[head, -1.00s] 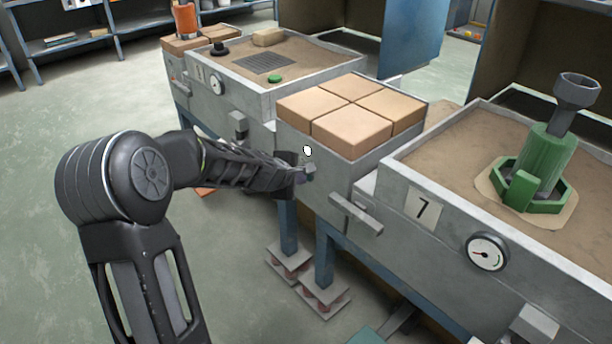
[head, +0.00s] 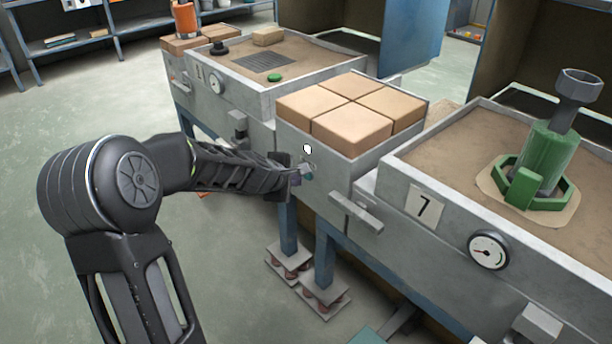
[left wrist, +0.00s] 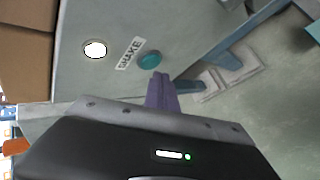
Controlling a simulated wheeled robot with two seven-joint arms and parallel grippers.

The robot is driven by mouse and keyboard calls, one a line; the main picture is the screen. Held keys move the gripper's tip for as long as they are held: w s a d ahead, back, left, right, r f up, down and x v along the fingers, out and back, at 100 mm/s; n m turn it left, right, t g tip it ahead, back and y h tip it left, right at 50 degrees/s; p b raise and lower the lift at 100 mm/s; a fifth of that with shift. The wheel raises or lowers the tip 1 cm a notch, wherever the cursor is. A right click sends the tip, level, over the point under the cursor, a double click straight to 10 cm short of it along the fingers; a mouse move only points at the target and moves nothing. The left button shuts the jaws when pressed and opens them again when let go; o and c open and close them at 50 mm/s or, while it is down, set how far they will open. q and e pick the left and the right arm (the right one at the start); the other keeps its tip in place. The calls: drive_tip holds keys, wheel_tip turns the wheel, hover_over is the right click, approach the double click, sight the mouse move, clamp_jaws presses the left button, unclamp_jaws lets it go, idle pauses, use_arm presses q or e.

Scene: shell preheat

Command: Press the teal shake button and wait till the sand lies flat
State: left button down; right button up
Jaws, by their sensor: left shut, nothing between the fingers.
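The teal shake button (left wrist: 149,60) sits on a grey panel beside a "SHAKE" label (left wrist: 129,54) in the left wrist view. My left gripper (left wrist: 160,77) is shut and empty, its purple fingertips just short of the button in the picture; I cannot tell whether they touch. In the head view the left gripper (head: 299,177) is at the front of the grey middle unit (head: 322,186), and the button is mostly hidden there. Brown sand (head: 462,150) lies in the number 7 box around a green cylinder (head: 547,160). My right gripper is not in view.
A white round lamp (head: 307,149) is above the button in the head view. Several tan blocks (head: 352,128) lie on the middle unit. A grey handle (head: 356,212) sticks out to the right of the gripper, and a gauge (head: 488,251) is further right. Floor at left is clear.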

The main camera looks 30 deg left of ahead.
use_arm(q)
drive_tip(key=s+b, duration=0.1)
drive_tip(key=s, duration=0.1)
drive_tip(key=s+a+b, duration=0.1)
drive_tip(key=s, duration=0.1)
drive_tip(key=shift+s+a+b, duration=0.2)
drive_tip(key=shift+s+b, duration=0.1)
drive_tip(key=shift+s, duration=0.1)
idle(0.8)
